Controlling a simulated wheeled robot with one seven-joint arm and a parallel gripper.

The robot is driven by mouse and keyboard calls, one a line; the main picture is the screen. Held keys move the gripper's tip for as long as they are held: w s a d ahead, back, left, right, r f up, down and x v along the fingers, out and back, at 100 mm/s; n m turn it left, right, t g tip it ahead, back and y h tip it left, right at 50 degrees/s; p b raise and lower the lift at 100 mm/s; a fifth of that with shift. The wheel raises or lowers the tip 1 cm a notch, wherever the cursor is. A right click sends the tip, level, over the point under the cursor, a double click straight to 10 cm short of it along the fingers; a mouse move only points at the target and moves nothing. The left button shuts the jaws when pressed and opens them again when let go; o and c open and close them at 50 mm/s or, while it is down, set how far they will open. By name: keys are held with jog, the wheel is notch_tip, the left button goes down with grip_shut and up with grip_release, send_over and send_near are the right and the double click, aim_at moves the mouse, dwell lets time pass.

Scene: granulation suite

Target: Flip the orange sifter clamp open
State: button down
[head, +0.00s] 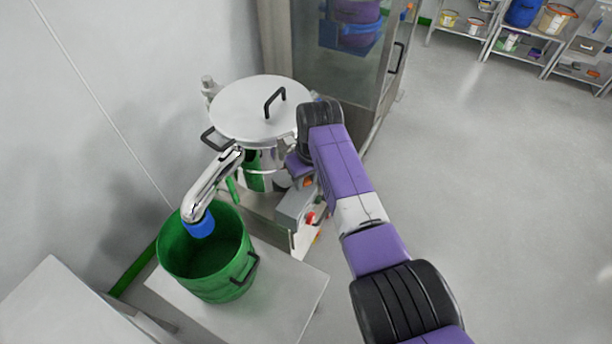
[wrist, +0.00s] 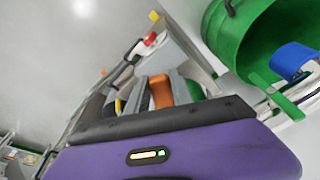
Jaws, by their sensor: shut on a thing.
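The orange sifter clamp (wrist: 160,91) shows in the wrist view between the two grey fingers of my gripper (wrist: 160,96). My gripper is shut on it. Its lower end is hidden by my gripper's body, so I cannot tell how far it is turned. In the head view the sifter (head: 252,112) is a round steel vessel with a flat lid and black handles. My purple arm reaches to its right side, below the lid rim. There my arm largely hides the clamp and the fingers.
A shiny steel spout (head: 207,187) with a blue end (head: 200,226) hangs over a green bucket (head: 205,262) on a white table (head: 290,300). A grey box (head: 296,206) stands below the sifter. A glass-fronted cabinet (head: 345,60) is close behind. The floor to the right is clear.

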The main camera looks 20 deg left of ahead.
jog(key=shift+w+a+r, duration=0.4)
jog(key=shift+a+r, duration=0.05)
jog(key=shift+r, duration=0.3)
jog(key=shift+a+r, duration=0.15)
jog(key=shift+a, duration=0.2)
jog(key=c, duration=1.1)
grip_release()
jog(key=shift+a, duration=0.15)
jog(key=shift+d+f, duration=0.25)
jog(key=shift+f, duration=0.05)
jog(key=shift+d, duration=0.1)
jog(key=shift+v, duration=3.95)
